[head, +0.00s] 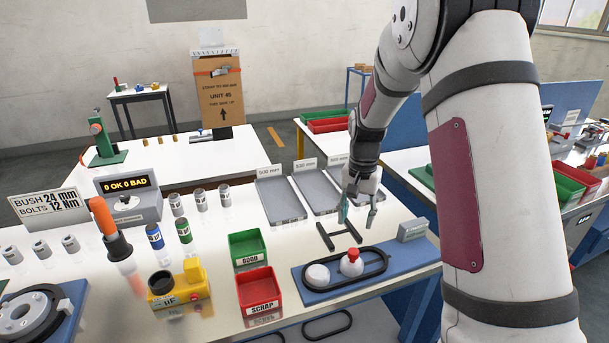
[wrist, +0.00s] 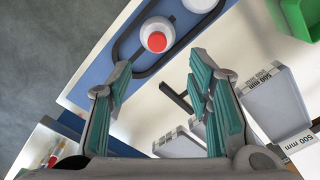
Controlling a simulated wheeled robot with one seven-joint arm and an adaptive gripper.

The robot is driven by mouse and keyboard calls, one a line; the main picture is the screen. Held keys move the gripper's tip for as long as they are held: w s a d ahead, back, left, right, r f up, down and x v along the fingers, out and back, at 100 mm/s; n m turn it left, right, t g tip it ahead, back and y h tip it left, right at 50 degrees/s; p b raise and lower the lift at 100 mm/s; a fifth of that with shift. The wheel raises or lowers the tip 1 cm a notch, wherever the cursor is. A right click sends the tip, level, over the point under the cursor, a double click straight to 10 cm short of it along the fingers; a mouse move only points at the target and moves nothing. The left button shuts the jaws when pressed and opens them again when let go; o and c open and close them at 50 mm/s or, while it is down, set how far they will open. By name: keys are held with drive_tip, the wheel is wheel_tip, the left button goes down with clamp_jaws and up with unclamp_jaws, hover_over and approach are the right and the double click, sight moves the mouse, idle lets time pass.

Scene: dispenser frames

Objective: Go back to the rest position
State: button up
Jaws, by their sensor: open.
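My gripper (head: 357,211) hangs open and empty over the white table, near the front ends of the grey trays. In the wrist view my gripper (wrist: 160,85) shows its two teal-padded fingers spread apart with nothing between them. Below it on the table lies a black H-shaped bracket (head: 340,236), which also shows beyond the fingers in the wrist view (wrist: 178,99). My arm comes down from the upper right in the head view.
A blue fixture (head: 420,254) with a white dome and a red-topped white piece (head: 351,262) stands in front of my gripper. Green GOOD (head: 247,247) and red SCRAP (head: 260,290) bins stand left of it. Grey trays (head: 279,200) lie behind. An orange-handled tool (head: 104,217) stands at left.

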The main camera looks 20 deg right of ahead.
drive_tip(key=shift+r, duration=0.1)
drive_tip(key=s+a+r+n+t, duration=0.25)
drive_tip(key=s+a+r, duration=0.25)
drive_tip(key=s+r, duration=0.45)
drive_tip(key=s+a+r+n+t, duration=0.1)
drive_tip(key=s+a+r+n, duration=0.3)
drive_tip(key=s+r, duration=0.5)
drive_tip(key=s+a+r+n+t, duration=0.2)
drive_tip(key=s+a, duration=0.1)
drive_tip(key=s, duration=0.5)
drive_tip(key=shift+s+a, duration=0.2)
drive_tip(key=shift+s, duration=0.15)
